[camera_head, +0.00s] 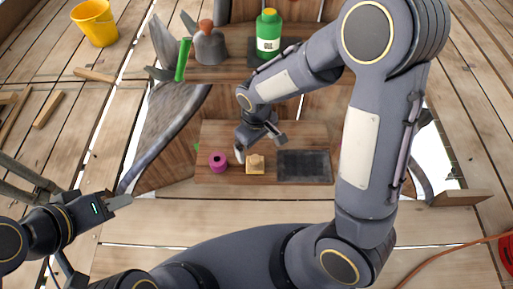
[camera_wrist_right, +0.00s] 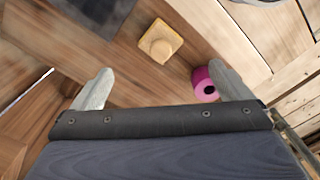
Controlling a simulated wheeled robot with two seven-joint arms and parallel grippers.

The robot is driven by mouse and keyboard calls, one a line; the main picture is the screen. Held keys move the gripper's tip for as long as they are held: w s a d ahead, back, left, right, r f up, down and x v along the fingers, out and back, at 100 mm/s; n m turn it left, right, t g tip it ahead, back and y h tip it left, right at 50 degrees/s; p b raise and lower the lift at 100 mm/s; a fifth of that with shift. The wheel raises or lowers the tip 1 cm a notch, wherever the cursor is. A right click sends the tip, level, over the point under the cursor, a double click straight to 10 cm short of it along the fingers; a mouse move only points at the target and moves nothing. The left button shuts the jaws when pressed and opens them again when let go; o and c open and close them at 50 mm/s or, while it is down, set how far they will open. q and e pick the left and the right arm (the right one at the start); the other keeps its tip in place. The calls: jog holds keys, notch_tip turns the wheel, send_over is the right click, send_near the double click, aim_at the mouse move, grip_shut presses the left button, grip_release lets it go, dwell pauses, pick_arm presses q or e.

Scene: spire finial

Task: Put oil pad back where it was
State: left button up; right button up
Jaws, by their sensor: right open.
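A magenta ring (camera_head: 218,161) sits left of the pad, close to one right finger in the wrist view. A dark mat (camera_head: 304,167) lies to its right. A green oil bottle (camera_head: 268,34), a grey cone-shaped piece (camera_head: 210,47) and a green-handled tool (camera_head: 183,60) stand on the rear shelf.

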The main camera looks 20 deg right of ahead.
jog(key=shift+r, duration=0.6)
jog(key=s+d+r+m+t+y, duration=0.2)
jog(key=s+d+r+m, duration=0.1)
jog(key=s+r, duration=0.4)
jog(key=s+d+r+m+t+y, duration=0.1)
jog(key=s+d+r+m+t, duration=0.2)
jog(key=s+d+r, duration=0.3)
notch_tip(320, 180, up, 2)
jog(key=s+m, duration=0.1)
jog(key=s, duration=0.1)
jog(key=shift+s+r+m+t+y, duration=0.25)
jog(key=shift+s+m+t+y, duration=0.05)
jog(key=shift+s+y, duration=0.1)
jog(key=shift+r, duration=0.1)
notch_tip(320, 180, up, 21)
jog(key=p, duration=2.1)
